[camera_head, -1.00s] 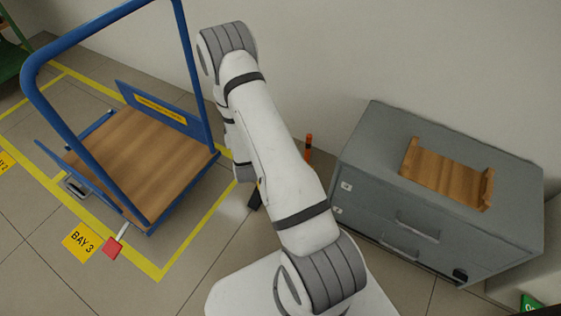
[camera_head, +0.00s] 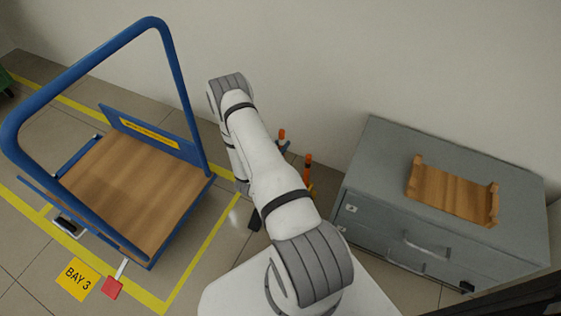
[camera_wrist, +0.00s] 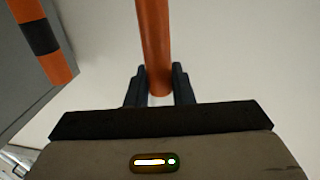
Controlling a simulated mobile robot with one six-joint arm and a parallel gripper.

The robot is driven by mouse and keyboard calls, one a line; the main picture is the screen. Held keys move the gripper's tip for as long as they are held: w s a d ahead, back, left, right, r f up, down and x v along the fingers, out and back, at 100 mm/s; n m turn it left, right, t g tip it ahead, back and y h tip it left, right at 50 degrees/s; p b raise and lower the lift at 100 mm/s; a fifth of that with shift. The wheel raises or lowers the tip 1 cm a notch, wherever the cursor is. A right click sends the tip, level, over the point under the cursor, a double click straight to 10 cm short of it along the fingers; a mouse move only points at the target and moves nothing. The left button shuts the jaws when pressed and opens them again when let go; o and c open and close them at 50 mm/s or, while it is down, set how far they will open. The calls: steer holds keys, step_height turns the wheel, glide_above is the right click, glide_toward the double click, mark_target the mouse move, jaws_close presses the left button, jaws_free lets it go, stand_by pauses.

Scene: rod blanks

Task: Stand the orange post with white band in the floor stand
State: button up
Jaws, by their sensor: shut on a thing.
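The orange post with white band (camera_wrist: 154,45) is between the two dark fingers of my gripper (camera_wrist: 159,88). My gripper is shut on it, and a bit of the white band shows between the fingers. In the head view the top of this post (camera_head: 282,133) shows just right of my arm, with the gripper (camera_head: 283,145) around it. A second orange post, with a black band (camera_head: 307,163), stands upright to its right and also shows at the left of the wrist view (camera_wrist: 40,38). The floor stand cannot be made out clearly; my arm hides much of the floor there.
A grey drawer cabinet (camera_head: 375,150) with a wooden cradle (camera_head: 452,190) on top stands at the right. A blue trolley with a wooden deck (camera_head: 135,190) stands at the left by yellow floor lines. The wall (camera_head: 330,50) is close behind the posts.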

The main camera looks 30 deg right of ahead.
step_height(320, 180, down, 8)
steer(key=b, duration=0.2)
steer(key=shift+r, duration=0.25)
steer(key=shift+w+f, duration=0.1)
steer(key=o, duration=0.8)
steer(key=shift+c, duration=0.2)
steer(key=p+v, duration=0.2)
steer(key=v, duration=1)
steer(key=shift+p, duration=0.3)
